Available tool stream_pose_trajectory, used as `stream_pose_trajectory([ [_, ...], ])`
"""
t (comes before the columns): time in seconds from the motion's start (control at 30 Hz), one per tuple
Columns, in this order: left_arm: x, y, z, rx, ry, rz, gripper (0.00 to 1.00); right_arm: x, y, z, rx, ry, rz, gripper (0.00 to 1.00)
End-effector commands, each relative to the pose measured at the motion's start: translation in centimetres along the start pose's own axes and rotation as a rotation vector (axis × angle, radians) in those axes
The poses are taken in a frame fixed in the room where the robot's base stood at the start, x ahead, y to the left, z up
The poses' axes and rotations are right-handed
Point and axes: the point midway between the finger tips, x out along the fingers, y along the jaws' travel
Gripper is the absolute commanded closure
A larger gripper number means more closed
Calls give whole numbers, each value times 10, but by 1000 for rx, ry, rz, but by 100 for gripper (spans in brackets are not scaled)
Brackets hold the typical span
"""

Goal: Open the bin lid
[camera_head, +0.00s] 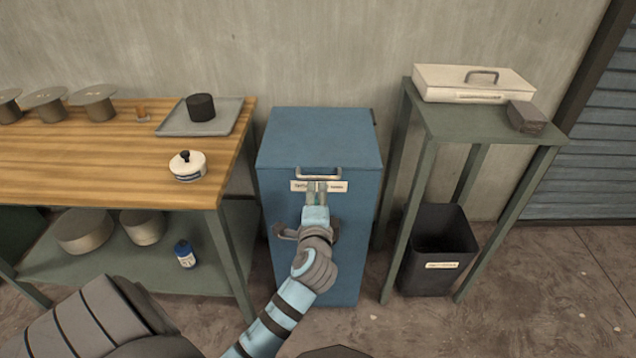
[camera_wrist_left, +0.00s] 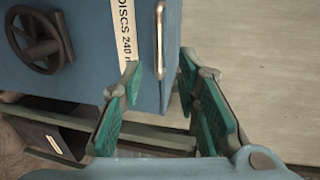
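The blue bin (camera_head: 345,262) stands between the wooden workbench and the green stand. Its lid (camera_head: 318,135) lies flat and closed on top. A pale bar handle (camera_head: 318,169) is at the lid's front edge, above a white label (camera_head: 334,186). My left gripper (camera_head: 317,186) is in front of the label, just below the handle. In the left wrist view the fingers (camera_wrist_left: 160,70) are spread apart and empty, with the handle (camera_wrist_left: 160,30) ahead and between their lines, apart from them. A dark handwheel (camera_wrist_left: 40,38) on the bin's front also shows there. My right gripper is not in view.
The wooden workbench (camera_head: 110,165) on the left holds a tray (camera_head: 220,122), a white lidded pot (camera_head: 188,166) and grey discs on stands. The green stand (camera_head: 455,122) on the right holds a pale case (camera_head: 475,84); a black waste bin (camera_head: 436,249) sits below it.

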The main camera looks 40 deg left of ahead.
Motion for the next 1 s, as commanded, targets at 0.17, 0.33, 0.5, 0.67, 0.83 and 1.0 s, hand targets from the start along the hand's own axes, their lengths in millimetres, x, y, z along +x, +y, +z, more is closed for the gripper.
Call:
stream_pose_trajectory([
  [0.17, 55, 3, 0, 1, -1, -2, 70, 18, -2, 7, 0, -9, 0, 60],
  [0.33, 90, 4, 0, -2, 1, 1, 70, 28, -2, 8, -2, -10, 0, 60],
  [0.5, 104, 2, 0, -2, 1, 2, 70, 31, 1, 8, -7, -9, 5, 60],
  [0.67, 105, 1, 0, -3, 2, 3, 70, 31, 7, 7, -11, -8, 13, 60],
  [0.83, 105, 2, 0, -3, 2, 3, 83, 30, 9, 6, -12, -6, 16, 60],
  [1.0, 105, 2, 0, -3, 2, 3, 100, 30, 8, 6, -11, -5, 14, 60],
])
